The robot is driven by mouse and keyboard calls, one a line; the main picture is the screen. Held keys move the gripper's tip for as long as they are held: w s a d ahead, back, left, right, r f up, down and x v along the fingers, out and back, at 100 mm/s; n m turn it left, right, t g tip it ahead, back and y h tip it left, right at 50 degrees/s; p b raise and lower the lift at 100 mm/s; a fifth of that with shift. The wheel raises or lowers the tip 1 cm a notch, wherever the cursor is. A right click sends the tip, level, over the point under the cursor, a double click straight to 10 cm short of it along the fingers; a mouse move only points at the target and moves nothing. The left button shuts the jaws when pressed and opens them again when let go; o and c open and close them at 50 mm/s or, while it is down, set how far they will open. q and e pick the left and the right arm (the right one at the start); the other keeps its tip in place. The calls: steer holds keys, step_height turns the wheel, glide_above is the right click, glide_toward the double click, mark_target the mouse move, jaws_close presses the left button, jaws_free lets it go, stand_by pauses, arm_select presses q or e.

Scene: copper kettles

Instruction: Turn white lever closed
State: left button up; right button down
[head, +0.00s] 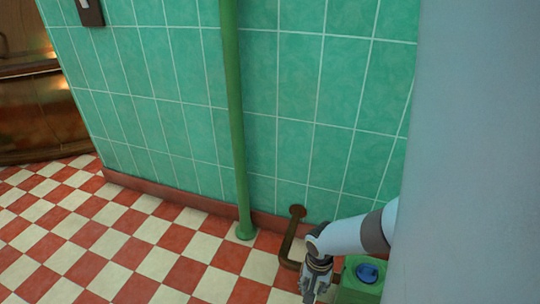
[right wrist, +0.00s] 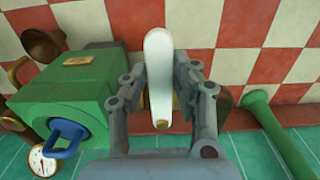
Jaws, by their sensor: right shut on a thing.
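The white lever (right wrist: 158,95) stands lengthwise between the fingers of my right gripper (right wrist: 160,66) in the right wrist view, with a small brass-coloured spot at its lower end. The right gripper is shut on it. In the head view, my right gripper (head: 316,280) is low down near the wall, beside a green box; the lever cannot be made out there. My left gripper is not in view.
A green box (right wrist: 70,90) with a blue handle (right wrist: 72,135) and a round gauge (right wrist: 46,160) are left of the lever. A green pipe (head: 236,120) runs down the tiled wall. A brown bent pipe (head: 289,240) is near my gripper. Checkered floor (head: 120,240) is clear at left.

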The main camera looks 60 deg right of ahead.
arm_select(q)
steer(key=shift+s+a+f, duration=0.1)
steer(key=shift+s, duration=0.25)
arm_select(e)
steer(key=shift+s, duration=0.15)
steer(key=c, duration=1)
jaws_free()
steer(key=shift+c, duration=0.2)
steer(key=shift+r, duration=0.15)
steer(key=shift+d+r, duration=0.1)
steer(key=shift+r, duration=0.15)
step_height(320, 180, up, 11)
